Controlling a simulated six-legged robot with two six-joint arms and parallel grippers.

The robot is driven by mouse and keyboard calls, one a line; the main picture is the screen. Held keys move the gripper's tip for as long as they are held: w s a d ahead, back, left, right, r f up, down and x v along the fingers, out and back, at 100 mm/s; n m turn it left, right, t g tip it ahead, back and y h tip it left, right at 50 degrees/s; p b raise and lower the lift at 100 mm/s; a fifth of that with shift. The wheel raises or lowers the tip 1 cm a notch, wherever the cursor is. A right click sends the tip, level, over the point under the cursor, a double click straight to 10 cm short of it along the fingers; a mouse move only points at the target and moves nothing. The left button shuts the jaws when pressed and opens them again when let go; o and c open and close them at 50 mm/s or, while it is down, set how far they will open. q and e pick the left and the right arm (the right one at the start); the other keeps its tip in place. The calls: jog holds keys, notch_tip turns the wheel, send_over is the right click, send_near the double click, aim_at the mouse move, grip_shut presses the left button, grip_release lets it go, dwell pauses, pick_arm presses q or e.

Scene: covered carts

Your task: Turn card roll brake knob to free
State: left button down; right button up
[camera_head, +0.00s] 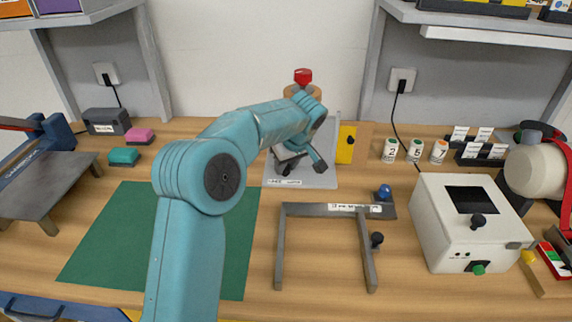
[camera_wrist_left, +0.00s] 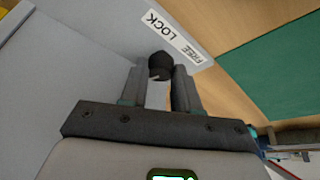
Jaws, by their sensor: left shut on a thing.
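The card roll (camera_head: 290,91) is a brown roll with a red top, behind my left wrist. Its stand has a light grey base plate (camera_head: 325,178) with a LOCK / FREE label (camera_head: 284,182) at the front edge. My left gripper (camera_head: 303,168) is low over this plate, largely covered by my own wrist. In the left wrist view, the black brake knob (camera_wrist_left: 160,63) sits between the fingertips of my left gripper (camera_wrist_left: 160,76), which is shut on it. The label (camera_wrist_left: 174,36) is just beyond the knob. Which word the knob points to cannot be told. My right gripper is out of view.
A yellow panel (camera_head: 346,144) stands right of the plate. A grey frame (camera_head: 320,210) lies in front, and a white box (camera_head: 450,215) stands further right. A green mat (camera_head: 120,225) lies left. Labelled white cups (camera_head: 415,150) stand behind right.

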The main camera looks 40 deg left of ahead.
pick_arm(q)
jog(key=c, duration=0.8)
grip_release()
jog(key=p+v, duration=0.2)
jog(key=v, duration=1.4)
jog(key=shift+s+d+r, duration=0.15)
